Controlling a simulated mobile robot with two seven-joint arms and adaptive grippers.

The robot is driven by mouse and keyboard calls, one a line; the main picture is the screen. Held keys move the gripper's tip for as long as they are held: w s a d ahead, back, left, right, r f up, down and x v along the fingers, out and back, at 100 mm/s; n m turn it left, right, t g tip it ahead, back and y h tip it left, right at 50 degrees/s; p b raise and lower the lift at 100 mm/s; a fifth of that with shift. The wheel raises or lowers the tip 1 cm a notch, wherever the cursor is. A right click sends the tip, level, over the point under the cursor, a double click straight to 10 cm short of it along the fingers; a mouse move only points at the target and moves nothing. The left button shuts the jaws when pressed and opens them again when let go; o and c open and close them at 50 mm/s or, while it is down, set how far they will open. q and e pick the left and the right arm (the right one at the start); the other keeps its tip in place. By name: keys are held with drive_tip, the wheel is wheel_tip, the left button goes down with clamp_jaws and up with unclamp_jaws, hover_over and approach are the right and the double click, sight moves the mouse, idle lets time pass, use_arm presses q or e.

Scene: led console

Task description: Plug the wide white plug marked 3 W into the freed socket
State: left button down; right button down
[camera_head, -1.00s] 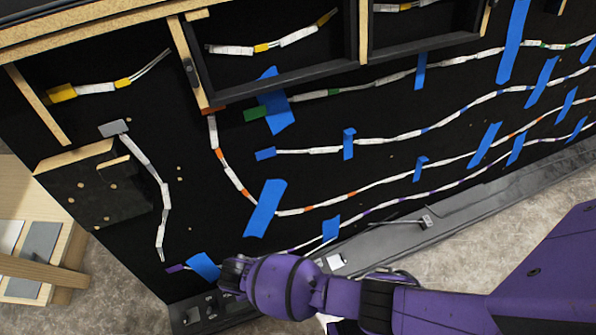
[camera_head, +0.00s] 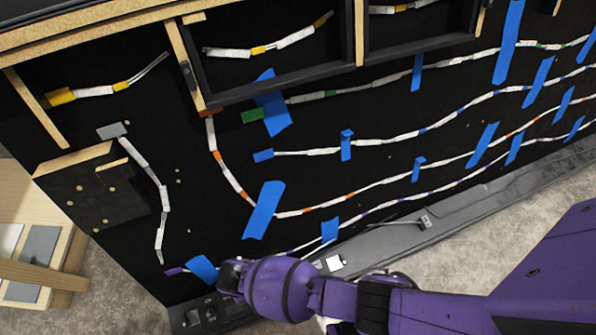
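A wide pale grey-white plug (camera_head: 112,130) on a white-sleeved cable is at the upper left of the black board; I cannot read any marking on it. A small white piece (camera_head: 335,263) lies on the grey ledge beside my arm; I cannot tell if it is a plug. A black strip with socket-like openings (camera_head: 196,318) is at the bottom left, partly hidden by my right arm. My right gripper (camera_head: 228,277) is at the strip's upper right, close to the blue tape; its fingers and anything between them are hidden. My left gripper is not in view.
A wooden-edged black block (camera_head: 92,187) juts from the board. The grey ledge (camera_head: 400,238) runs along its foot.

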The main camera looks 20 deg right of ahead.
drive_tip(key=shift+w+f, duration=0.15)
drive_tip(key=shift+w, duration=0.2)
